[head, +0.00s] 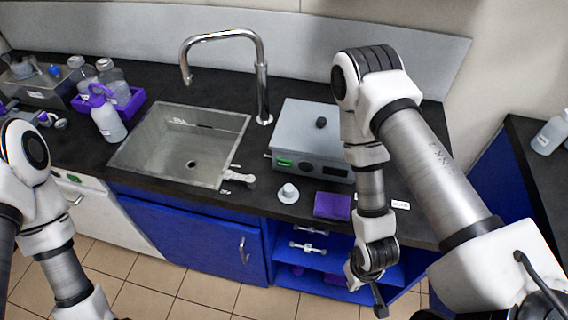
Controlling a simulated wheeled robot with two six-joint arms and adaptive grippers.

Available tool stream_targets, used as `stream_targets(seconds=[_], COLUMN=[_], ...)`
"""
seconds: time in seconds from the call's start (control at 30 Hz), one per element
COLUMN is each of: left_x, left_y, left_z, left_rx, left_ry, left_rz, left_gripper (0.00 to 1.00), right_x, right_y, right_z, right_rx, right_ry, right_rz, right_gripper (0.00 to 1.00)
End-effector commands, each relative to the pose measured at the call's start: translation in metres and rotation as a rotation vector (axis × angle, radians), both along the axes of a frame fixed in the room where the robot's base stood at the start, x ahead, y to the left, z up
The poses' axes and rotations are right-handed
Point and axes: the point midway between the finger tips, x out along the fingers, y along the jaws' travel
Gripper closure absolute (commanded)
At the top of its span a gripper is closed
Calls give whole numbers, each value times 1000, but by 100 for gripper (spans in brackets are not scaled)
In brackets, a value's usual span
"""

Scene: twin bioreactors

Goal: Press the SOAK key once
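A grey box-shaped device (306,134) stands on the dark counter right of the sink. It has a black knob (321,122) on top, and its front carries a green patch (284,161), small dark buttons and a dark panel (333,171). No key lettering is legible, so I cannot tell which one is SOAK. My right arm stands in front of the device's right side and hides part of it. My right gripper (379,303) hangs low in front of the counter, apart from the device; its opening is unclear. My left arm is at the left edge, its gripper out of frame.
The steel sink (140,143) and its tall faucet (262,85) are left of the device. A small white knobbed object (288,193) and a purple block (332,206) sit before it. Bottles and a purple rack (132,103) stand left. Blue open shelves (315,262) are below.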

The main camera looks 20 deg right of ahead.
Motion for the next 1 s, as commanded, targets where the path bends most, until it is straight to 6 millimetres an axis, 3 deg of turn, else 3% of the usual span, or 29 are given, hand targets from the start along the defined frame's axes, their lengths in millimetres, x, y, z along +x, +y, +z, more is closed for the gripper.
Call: stream_targets(seconds=[0.8, 0.93, 0.97, 1.0], left_x=[0, 0, 0, 0], left_y=[0, 0, 0, 0], left_z=[0, 0, 0, 0], left_rx=[0, 0, 0, 0], left_ry=[0, 0, 0, 0], left_rz=[0, 0, 0, 0], left_gripper=[47, 93, 100, 100], right_x=[0, 0, 0, 0], right_y=[0, 0, 0, 0], right_z=[0, 0, 0, 0], right_rx=[0, 0, 0, 0], right_ry=[0, 0, 0, 0], right_rz=[0, 0, 0, 0], right_gripper=[100, 100, 100, 100])
